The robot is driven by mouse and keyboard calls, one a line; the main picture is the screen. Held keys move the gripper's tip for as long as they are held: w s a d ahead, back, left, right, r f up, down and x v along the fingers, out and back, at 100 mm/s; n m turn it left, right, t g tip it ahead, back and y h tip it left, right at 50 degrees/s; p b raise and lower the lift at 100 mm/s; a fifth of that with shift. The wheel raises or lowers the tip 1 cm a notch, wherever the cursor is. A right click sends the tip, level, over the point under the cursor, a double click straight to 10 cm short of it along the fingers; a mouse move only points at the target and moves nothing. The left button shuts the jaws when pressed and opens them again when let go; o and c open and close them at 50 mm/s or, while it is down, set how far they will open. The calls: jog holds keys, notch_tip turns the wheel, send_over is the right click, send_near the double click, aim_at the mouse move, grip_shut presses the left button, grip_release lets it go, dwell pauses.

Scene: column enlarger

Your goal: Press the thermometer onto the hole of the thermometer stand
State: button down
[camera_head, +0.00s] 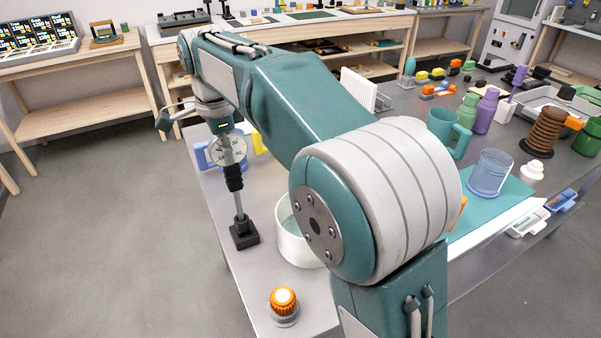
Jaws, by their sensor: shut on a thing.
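The thermometer (228,151) has a round white dial with dark numbers and faces the camera. The thermometer stand (239,205) has a square black base, a thin grey rod and a black ribbed top. It stands upright near the left edge of the grey table. My gripper (222,131) is above the stand, shut on the thermometer at the dial's upper side. The dial is directly over the stand's black top, and the two look in line. The hole and the thermometer's stem are hidden, so I cannot tell how far the stem is in.
An orange-capped jar (283,302) is at the table's front. My arm hides the table's middle. A green mug (441,128) and a blue clear beaker (490,173) stand farther right. Bare floor lies left.

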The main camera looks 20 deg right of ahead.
jog(key=shift+f, duration=0.5)
jog(key=c, duration=0.5)
grip_release()
jog(key=shift+c, duration=0.2)
jog(key=shift+r, duration=0.1)
jog(key=shift+a+r, duration=0.1)
jog(key=shift+r, duration=3.85)
jog(key=r, duration=0.6)
jog(key=shift+w+a+r, duration=0.15)
jog(key=shift+a+r, duration=0.05)
jog(key=shift+r, duration=0.4)
